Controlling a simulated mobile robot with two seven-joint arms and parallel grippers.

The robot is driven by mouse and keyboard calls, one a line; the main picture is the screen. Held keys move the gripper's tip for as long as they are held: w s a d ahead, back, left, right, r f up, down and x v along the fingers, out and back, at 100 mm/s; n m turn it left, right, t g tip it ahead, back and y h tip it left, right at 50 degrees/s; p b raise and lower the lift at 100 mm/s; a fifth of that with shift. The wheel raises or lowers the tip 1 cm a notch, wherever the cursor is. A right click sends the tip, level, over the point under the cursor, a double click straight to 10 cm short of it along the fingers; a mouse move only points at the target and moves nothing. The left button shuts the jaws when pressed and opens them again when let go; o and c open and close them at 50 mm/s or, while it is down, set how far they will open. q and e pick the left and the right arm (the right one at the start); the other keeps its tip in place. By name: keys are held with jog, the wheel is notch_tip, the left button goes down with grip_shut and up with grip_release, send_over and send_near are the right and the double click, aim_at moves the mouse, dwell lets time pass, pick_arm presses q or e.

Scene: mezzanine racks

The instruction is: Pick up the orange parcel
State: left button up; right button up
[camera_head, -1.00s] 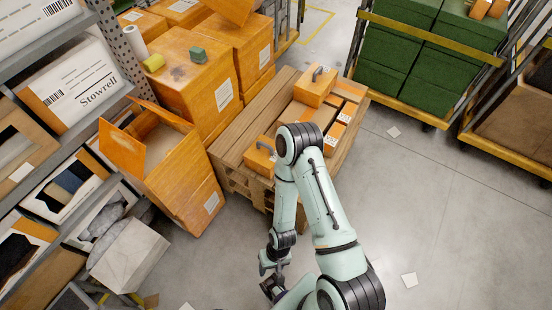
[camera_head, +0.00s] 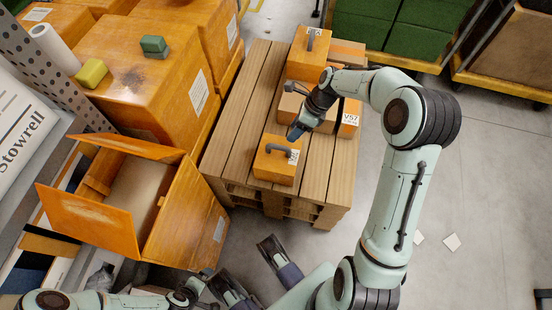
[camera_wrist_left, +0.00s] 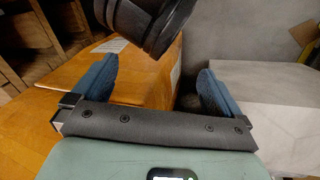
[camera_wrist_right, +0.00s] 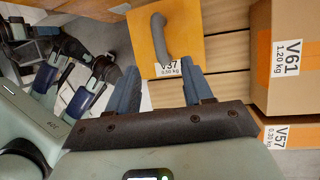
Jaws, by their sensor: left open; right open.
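An orange parcel (camera_head: 272,164) with a grey handle and a white label sits at the front of the wooden pallet. It also shows in the right wrist view (camera_wrist_right: 188,18), where its label seems to read V37. A second orange parcel (camera_head: 306,62) with a handle stands at the pallet's back. My right gripper (camera_head: 294,134) is open and empty, just above and behind the front parcel. In the right wrist view its fingertips (camera_wrist_right: 160,80) straddle the label side, with the handle beyond them. My left gripper (camera_head: 255,272) is open and empty, low in front of the pallet.
Brown cartons (camera_wrist_right: 290,60) labelled V61 and V57 lie close by the right gripper. An open orange box (camera_head: 180,215) stands left of the pallet (camera_head: 232,120), below large orange boxes (camera_head: 160,75). Carts with green crates (camera_head: 365,35) stand behind.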

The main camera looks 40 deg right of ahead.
aim_at(280, 146)
jog(key=b+x, duration=0.2)
jog(key=x, duration=0.5)
jog(key=shift+a, duration=0.1)
jog(key=b+x, duration=0.1)
jog(key=x, duration=0.1)
jog(key=shift+w+a+f, duration=0.1)
jog(key=shift+f, duration=0.1)
jog(key=shift+w+f, duration=0.1)
jog(key=shift+f, duration=0.05)
pick_arm(q)
jog(key=shift+y, duration=0.3)
jog(key=f, duration=0.1)
jog(key=w+a+f, duration=0.1)
jog(key=f, duration=0.1)
jog(key=a+f, duration=0.1)
jog(key=shift+w+a+f, duration=0.1)
jog(key=shift+w+f, duration=0.15)
pick_arm(e)
grip_shut()
